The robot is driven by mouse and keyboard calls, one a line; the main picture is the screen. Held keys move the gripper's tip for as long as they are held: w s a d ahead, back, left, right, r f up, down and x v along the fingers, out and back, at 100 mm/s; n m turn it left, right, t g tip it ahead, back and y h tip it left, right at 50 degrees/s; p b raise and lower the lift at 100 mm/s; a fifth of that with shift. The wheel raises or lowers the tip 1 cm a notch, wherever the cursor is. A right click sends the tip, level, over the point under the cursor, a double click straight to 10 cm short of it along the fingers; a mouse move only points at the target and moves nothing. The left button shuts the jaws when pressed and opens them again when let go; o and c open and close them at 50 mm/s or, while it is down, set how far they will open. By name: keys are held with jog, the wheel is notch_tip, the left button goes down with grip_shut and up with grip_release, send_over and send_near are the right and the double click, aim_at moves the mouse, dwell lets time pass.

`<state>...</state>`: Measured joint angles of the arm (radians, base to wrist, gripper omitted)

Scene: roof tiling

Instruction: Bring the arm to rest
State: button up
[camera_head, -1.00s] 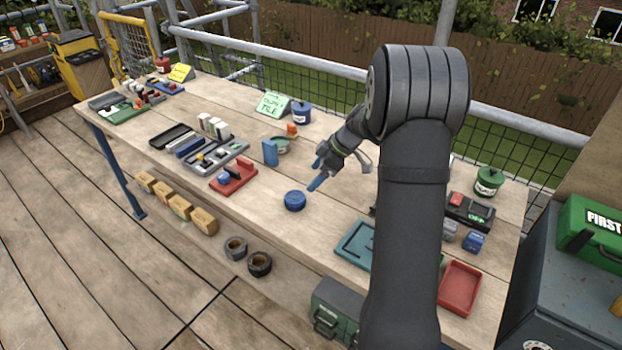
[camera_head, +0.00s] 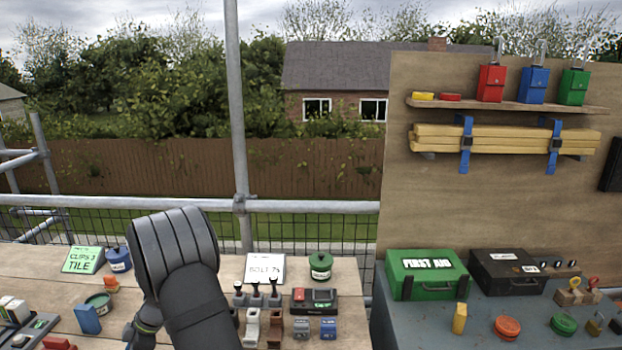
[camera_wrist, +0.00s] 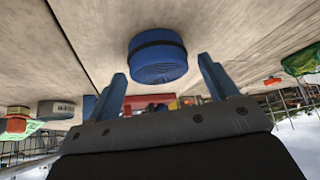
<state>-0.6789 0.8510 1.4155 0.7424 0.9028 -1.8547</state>
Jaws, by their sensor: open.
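My gripper (camera_wrist: 162,76) shows in the wrist view with its two blue fingers spread apart and nothing held between them. A round blue tub (camera_wrist: 157,58) with a dark band sits on the wooden table (camera_wrist: 225,28) beyond the fingertips. It lines up with the gap between the fingers and looks apart from them. The wrist picture appears upside down, with sky at the bottom. In the head view my arm stands at the lower left, and the gripper's fingers are hidden or out of frame.
In the head view, a green sign (camera_head: 83,260), blue pot (camera_head: 118,260) and blue block (camera_head: 87,319) lie left of my arm. A white sign (camera_head: 264,269), green pot (camera_head: 320,266) and several small parts lie right. A green first aid case (camera_head: 427,273) stands on the grey cabinet.

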jog(key=shift+x, duration=0.95)
jog(key=shift+w+d+r, duration=0.1)
jog(key=shift+r, duration=0.95)
jog(key=shift+d+r, duration=0.1)
jog(key=shift+r, duration=0.95)
jog(key=shift+f, duration=0.1)
